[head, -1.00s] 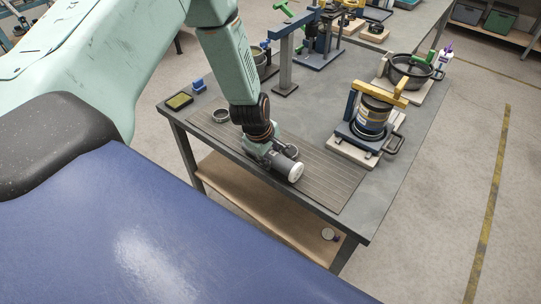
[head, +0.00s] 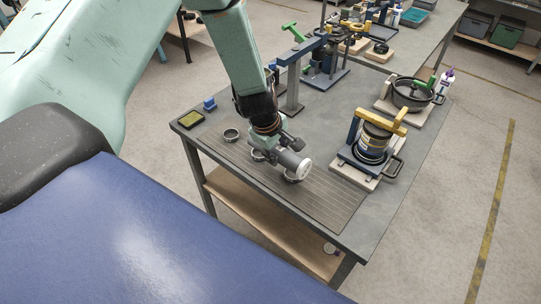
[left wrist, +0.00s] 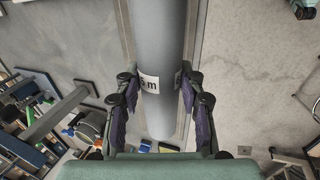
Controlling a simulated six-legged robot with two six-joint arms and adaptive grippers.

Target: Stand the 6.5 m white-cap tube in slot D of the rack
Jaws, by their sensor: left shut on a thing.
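My left gripper (head: 279,148) is shut on a grey tube (head: 288,158) with a white cap (head: 304,168) on its end. The tube is held above the ribbed mat on the table, lying over with its cap end toward the right front. In the left wrist view, the gripper (left wrist: 156,98) has one finger on each side of the tube (left wrist: 158,45). A white label (left wrist: 149,84) on it reads partly "5 m"; its start is cut off. I cannot pick out a rack or a slot marked D. My right gripper is not in view.
A tin in a yellow-and-blue clamp (head: 374,140) stands to the right. A blue-topped post (head: 292,88) stands behind the arm. The mat's front right part is clear.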

